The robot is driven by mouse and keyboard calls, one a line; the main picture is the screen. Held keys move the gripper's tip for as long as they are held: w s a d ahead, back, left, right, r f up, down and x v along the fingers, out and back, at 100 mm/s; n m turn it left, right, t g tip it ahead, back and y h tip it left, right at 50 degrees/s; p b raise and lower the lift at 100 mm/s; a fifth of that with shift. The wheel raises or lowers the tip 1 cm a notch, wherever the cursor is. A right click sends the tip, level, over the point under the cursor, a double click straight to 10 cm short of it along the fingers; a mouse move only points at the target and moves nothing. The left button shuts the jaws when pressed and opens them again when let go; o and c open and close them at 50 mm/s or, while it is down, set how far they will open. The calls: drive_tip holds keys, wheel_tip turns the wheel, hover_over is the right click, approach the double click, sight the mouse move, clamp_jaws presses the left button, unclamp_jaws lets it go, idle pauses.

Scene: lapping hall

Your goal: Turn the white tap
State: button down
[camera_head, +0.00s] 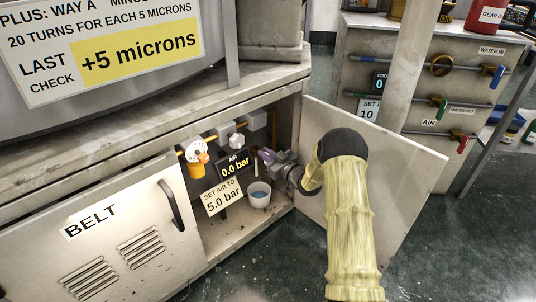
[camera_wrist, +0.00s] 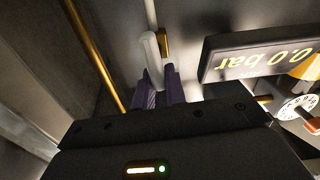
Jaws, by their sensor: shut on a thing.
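The white tap (camera_wrist: 152,50) shows in the wrist view as a white lever by a thin pale pipe and a brass fitting. My gripper (camera_wrist: 158,78) has its purple fingers shut on the lever's end. In the head view my gripper (camera_head: 266,155) reaches into the open cabinet, just right of the black display (camera_head: 234,166) reading 0.0 bar. The tap's lever cannot be made out there. A sign (camera_head: 222,197) below the display says to set air to 5.0 bar.
The open cabinet door (camera_head: 405,160) stands right of my arm. A white bucket (camera_head: 259,197) sits below my gripper. A white dial (camera_head: 194,150) with an orange knob and a brass pipe is at the cabinet's left. The BELT door (camera_head: 105,235) is shut.

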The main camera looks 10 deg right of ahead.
drive_tip(key=f+n, duration=0.1)
drive_tip(key=n, duration=0.4)
drive_tip(key=s+a+f+n, duration=0.1)
drive_tip(key=n, duration=0.5)
drive_tip(key=a+n, duration=0.1)
drive_tip(key=n, duration=0.5)
drive_tip(key=shift+s+f+p, duration=0.2)
drive_tip(key=shift+f+p, duration=0.15)
drive_tip(key=shift+f, duration=0.05)
drive_tip(key=c, duration=1.4)
unclamp_jaws()
drive_tip(key=shift+c, duration=0.2)
drive_tip(key=shift+r, duration=0.1)
drive_tip(key=p+v, duration=0.7)
drive_tip(key=v, duration=1)
drive_tip(key=shift+d+p, duration=0.2)
drive_tip(key=shift+p, duration=0.15)
